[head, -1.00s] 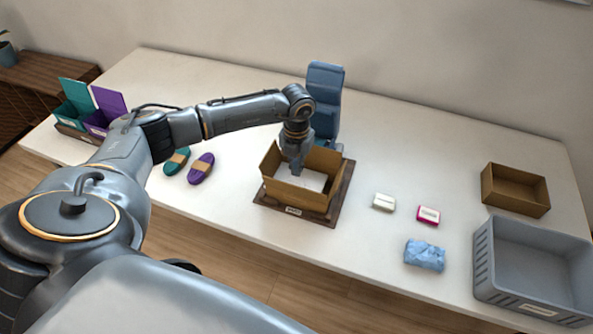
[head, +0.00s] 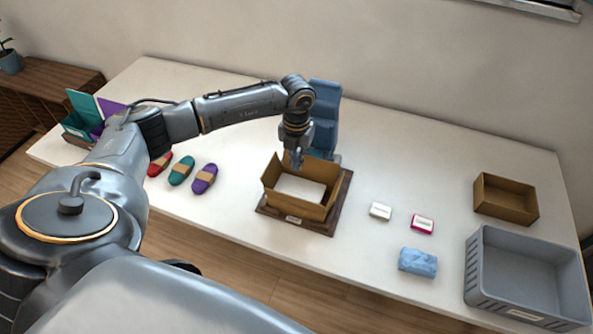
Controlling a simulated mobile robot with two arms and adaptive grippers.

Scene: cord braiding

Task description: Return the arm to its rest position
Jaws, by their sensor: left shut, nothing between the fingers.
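My left arm comes in from the left and reaches across the table. My left gripper (head: 296,160) points down above the back part of an open cardboard box (head: 318,212). It is shut and holds nothing. A flat white thing (head: 300,188) lies inside the box. The box stands with its flaps up on a brown board (head: 268,210) with a small label at the front. My right gripper is not in the view.
A blue chair-like thing (head: 325,105) stands behind the box. Red (head: 160,164), teal (head: 181,171) and purple (head: 204,179) cord bundles lie left. Right are two small packs (head: 380,211) (head: 422,224), a blue packet (head: 417,262), a brown tray (head: 506,212) and a grey crate (head: 480,290).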

